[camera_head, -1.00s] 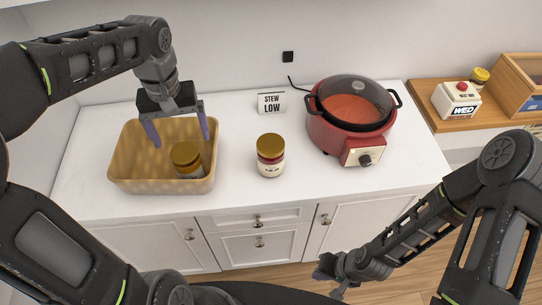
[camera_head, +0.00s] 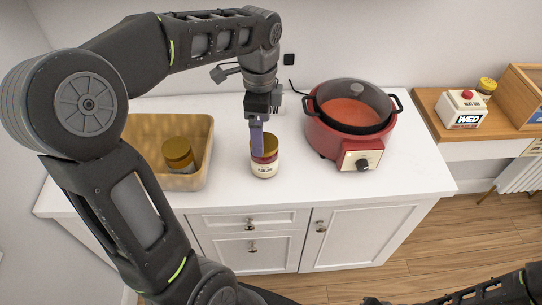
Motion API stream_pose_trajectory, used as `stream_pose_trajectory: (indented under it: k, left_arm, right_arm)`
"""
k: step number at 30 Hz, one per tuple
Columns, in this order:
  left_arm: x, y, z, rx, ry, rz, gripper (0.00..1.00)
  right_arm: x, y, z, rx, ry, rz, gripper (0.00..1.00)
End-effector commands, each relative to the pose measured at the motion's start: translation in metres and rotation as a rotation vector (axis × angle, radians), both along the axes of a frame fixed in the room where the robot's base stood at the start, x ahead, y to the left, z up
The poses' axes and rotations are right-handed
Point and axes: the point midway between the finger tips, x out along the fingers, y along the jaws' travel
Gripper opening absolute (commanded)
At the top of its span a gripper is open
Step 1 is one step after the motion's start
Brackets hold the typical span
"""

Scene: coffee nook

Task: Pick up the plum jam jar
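A jar with a gold lid, dark red contents and a pale label (camera_head: 265,168) stands upright on the white counter, left of the red cooker. Its label is too small to read now. My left gripper (camera_head: 257,152) is directly over this jar, with its purple fingers pointing down at the lid and overlapping it in the view. The fingers are seen edge-on, so I cannot tell whether they are apart or closed on it. A second gold-lidded jar (camera_head: 178,153) stands in the tan bin. My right gripper (camera_head: 376,301) is barely visible at the bottom edge, far from the jars.
The tan bin (camera_head: 203,135) stands left of the jar, partly behind my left arm. The red cooker (camera_head: 325,140) with a glass lid stands to the right. A calendar block (camera_head: 461,108) and a small jar (camera_head: 486,87) are on the wooden surface at far right.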

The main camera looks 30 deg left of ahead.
Motion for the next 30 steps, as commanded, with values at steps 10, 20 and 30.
stream_pose_trajectory:
  k: [10,20,30]
  left_arm:
    - [0.0,-0.001,-0.01,0.0,0.003,0.002,0.9]
    - [0.0,-0.001,-0.026,0.0,0.0,0.003,0.9]
    - [0.002,-0.003,-0.046,-0.001,0.005,0.003,0.9]
  right_arm:
    - [0.0,0.0,0.0,-0.001,0.001,-0.001,0.0]
    - [0.0,0.0,0.0,-0.001,0.001,-0.001,0.0]
    - [0.0,0.0,0.003,-0.001,0.001,-0.001,0.0]
